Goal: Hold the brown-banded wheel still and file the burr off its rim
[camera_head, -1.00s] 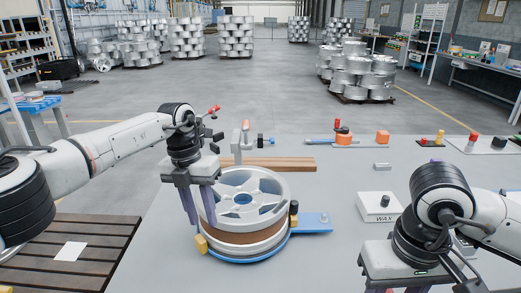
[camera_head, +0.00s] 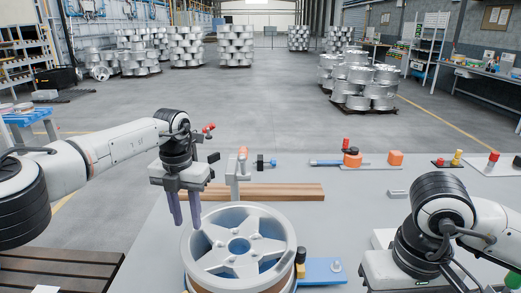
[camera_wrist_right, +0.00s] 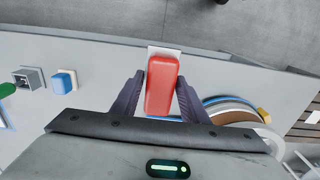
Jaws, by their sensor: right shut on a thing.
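The brown-banded wheel (camera_head: 239,245) lies flat on the bench in a blue base at the bottom of the head view. Its spoked face is up, and its lower part is cut off by the frame. My left gripper (camera_head: 183,225) points down at the wheel's far left rim with its fingers apart and nothing visible between them. The right wrist view shows my right gripper (camera_wrist_right: 159,85) shut on a red handle (camera_wrist_right: 161,88) with a pale flat end beyond it. The wheel's brown band (camera_wrist_right: 236,110) shows behind its right finger. I cannot make out the burr.
A brown wooden bar (camera_head: 262,192) and a grey upright holder (camera_head: 238,170) stand behind the wheel. A blue plate (camera_head: 325,268) lies right of the wheel. The bench (camera_head: 345,220) between wheel and right arm is mostly clear.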

